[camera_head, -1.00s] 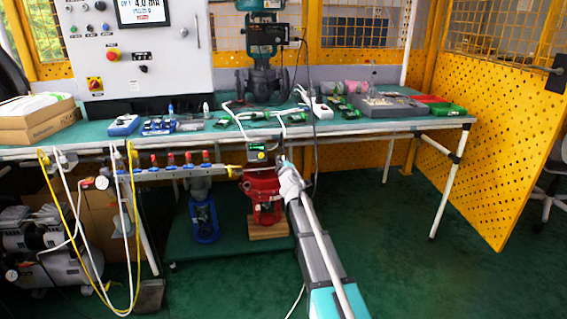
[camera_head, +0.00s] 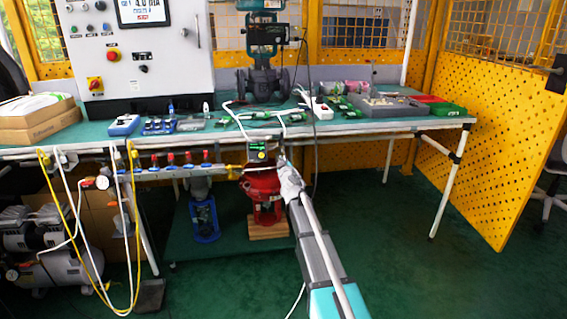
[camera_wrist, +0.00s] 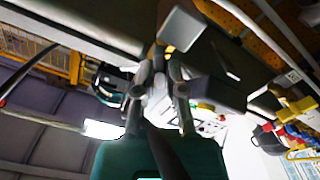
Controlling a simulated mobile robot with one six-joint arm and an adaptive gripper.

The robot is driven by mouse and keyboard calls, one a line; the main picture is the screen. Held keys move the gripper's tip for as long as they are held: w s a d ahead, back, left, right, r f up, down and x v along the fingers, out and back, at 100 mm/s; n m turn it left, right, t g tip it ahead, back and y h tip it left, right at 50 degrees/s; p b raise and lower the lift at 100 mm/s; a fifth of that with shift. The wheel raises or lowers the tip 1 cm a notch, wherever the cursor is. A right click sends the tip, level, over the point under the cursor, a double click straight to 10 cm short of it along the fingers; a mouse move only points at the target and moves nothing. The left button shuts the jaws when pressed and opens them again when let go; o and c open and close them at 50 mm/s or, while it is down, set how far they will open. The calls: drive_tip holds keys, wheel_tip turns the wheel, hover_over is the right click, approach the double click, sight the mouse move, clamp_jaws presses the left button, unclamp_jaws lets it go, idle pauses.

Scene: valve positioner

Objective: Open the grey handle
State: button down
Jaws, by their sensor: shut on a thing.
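My gripper (camera_head: 282,160) is at the bench's front edge, above and to the right of the red valve actuator (camera_head: 262,190). In the wrist view my gripper (camera_wrist: 162,62) has its two fingers close together, shut on a small part between their tips. A light grey block (camera_wrist: 181,28) shows just past the fingertips, with a small yellow patch beside it. This looks like the grey handle, but how it is turned is hard to tell. In the head view the handle is too small and too covered by my gripper to make out.
The bench (camera_head: 380,128) carries circuit boards, a grey tray (camera_head: 385,106) and a dark valve body (camera_head: 265,82). A pipe manifold with red knobs (camera_head: 188,160) runs left below the edge. A black cable hangs close right of my gripper. The green floor at right is clear.

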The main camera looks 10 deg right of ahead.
drive_tip(key=m, duration=0.6)
drive_tip(key=shift+m, duration=0.3)
idle(0.4)
drive_tip(key=c, duration=0.7)
unclamp_jaws()
drive_tip(key=shift+s, duration=0.1)
drive_tip(key=s, duration=1.1)
drive_tip(key=shift+s, duration=0.4)
